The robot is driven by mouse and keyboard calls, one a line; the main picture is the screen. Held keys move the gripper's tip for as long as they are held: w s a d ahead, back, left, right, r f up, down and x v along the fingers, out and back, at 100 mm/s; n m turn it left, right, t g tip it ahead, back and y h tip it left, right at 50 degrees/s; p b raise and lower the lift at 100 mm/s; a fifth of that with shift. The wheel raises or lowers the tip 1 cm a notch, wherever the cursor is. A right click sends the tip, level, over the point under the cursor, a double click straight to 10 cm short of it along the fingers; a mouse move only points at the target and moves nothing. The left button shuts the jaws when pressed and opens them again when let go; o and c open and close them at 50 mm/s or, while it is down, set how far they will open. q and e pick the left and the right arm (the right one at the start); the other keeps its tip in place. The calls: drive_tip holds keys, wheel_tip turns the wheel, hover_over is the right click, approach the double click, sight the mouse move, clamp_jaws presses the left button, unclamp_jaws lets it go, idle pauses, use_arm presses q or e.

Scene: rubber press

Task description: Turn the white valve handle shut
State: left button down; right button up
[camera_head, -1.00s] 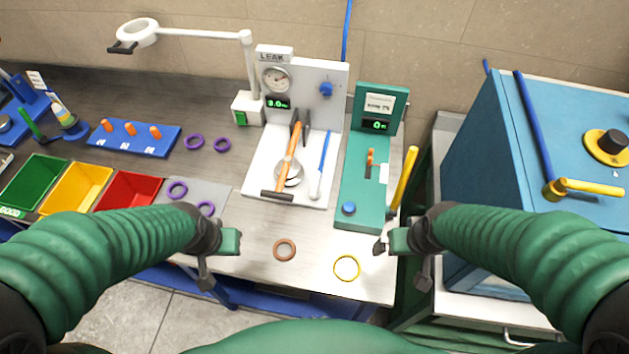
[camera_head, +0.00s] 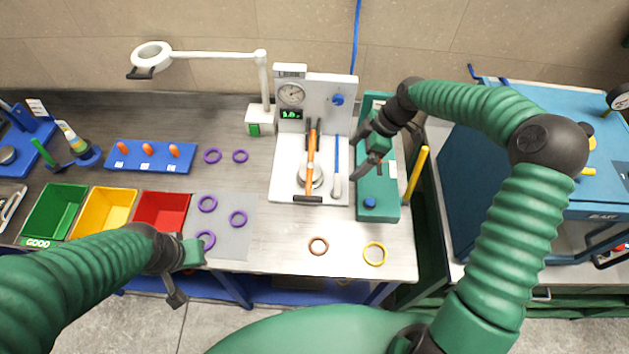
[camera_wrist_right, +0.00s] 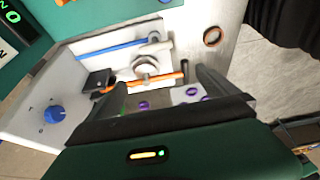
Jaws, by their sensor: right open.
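The white valve handle (camera_head: 337,184) is on the white leak-test stand (camera_head: 283,185), at the near end of a thin blue tube, right of the orange-handled clamp (camera_head: 311,150). The wrist view shows the white handle (camera_wrist_right: 153,38) beyond the fingers, at the end of the blue tube. My right gripper (camera_head: 362,156) is open and empty. It hangs above the green device, right of the stand, apart from the handle. Its fingers frame the stand in the wrist view. My left gripper (camera_head: 186,274) is open and empty at the table's front edge.
The green device (camera_head: 377,205) stands close right of the stand, with a yellow lever (camera_head: 415,175) beside it. A blue knob (camera_head: 337,99) is on the stand's upright panel. Brown (camera_head: 318,246) and yellow (camera_head: 375,253) rings lie in front. A blue machine (camera_head: 480,150) is at right.

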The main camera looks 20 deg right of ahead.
drive_tip(key=p, duration=0.2)
approach(338, 183)
drive_tip(key=p+x, duration=0.2)
drive_tip(key=x, duration=0.6)
drive_tip(key=a, duration=0.1)
drive_tip(key=a+f, duration=0.1)
drive_tip(key=shift+a+f, duration=0.25)
drive_tip(key=shift+a, duration=0.05)
drive_tip(key=shift+a+f, duration=0.15)
drive_tip(key=shift+d+f, duration=0.1)
drive_tip(key=shift+d, duration=0.2)
drive_tip(key=d, duration=0.3)
drive_tip(key=shift+f, duration=0.2)
drive_tip(key=c, duration=0.4)
drive_tip(key=shift+w+d, duration=0.1)
drive_tip(key=shift+c, duration=2.2)
drive_tip(key=shift+a+r, duration=0.2)
drive_tip(key=shift+a, duration=0.35)
drive_tip(key=shift+c, duration=1.1)
drive_tip(key=shift+a, duration=0.35)
drive_tip(key=shift+c, duration=1.3)
drive_tip(key=shift+a+r, duration=0.1)
drive_tip(key=shift+a, duration=0.15)
drive_tip(key=shift+c, duration=0.2)
use_arm(q)
drive_tip(key=d+r, duration=0.4)
drive_tip(key=r, duration=0.1)
drive_tip(key=shift+d, duration=0.15)
use_arm(e)
drive_tip(key=shift+d, duration=0.35)
